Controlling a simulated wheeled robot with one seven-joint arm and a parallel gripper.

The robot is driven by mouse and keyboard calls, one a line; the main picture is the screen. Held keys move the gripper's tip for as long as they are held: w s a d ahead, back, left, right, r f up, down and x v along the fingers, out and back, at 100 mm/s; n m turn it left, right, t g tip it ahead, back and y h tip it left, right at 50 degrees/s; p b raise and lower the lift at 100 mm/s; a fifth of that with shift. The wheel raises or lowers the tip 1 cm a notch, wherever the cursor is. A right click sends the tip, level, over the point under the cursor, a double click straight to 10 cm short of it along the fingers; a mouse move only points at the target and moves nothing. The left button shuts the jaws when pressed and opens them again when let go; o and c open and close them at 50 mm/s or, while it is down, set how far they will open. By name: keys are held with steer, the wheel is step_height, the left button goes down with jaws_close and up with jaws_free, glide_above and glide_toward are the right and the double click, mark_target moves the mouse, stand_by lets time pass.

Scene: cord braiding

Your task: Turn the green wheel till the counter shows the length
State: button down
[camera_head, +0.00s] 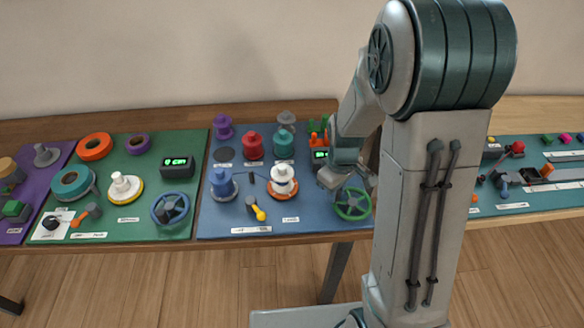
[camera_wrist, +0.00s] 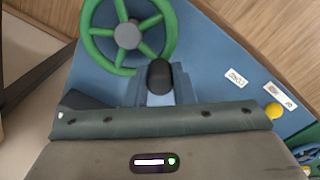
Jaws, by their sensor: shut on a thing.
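The green wheel (camera_head: 352,205) stands at the right front of the blue mat, partly behind my arm. In the wrist view the green wheel (camera_wrist: 128,35) shows its spokes and grey hub, with a dark rounded knob (camera_wrist: 160,74) at its rim. My gripper (camera_head: 349,180) is over the far side of the wheel and shut on the knob; its fingertips are mostly hidden in the head view. The counter (camera_head: 320,155) with small green digits sits behind the wheel, partly beside my arm; its digits are too small to read.
Spools in several colours, such as a red one (camera_head: 253,145) and a white-and-orange one (camera_head: 282,181), stand left of the wheel. A yellow-tipped tool (camera_head: 257,211) lies in front. A green mat (camera_head: 120,222) with a blue wheel (camera_head: 170,208) and another counter (camera_head: 177,166) lies further left.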

steer(key=shift+r+p, duration=0.15)
steer(key=shift+p, duration=0.75)
steer(key=shift+w+d, duration=0.25)
steer(key=shift+w, duration=0.45)
steer(key=shift+w+d, duration=0.8)
steer(key=shift+w, duration=0.1)
steer(key=shift+w+d+f, duration=0.1)
steer(key=shift+w+d, duration=0.1)
steer(key=shift+d, duration=0.25)
steer(key=shift+w+d+f, duration=0.1)
steer(key=shift+w+d, duration=0.05)
steer(key=shift+d, duration=1.15)
steer(key=shift+b, duration=0.4)
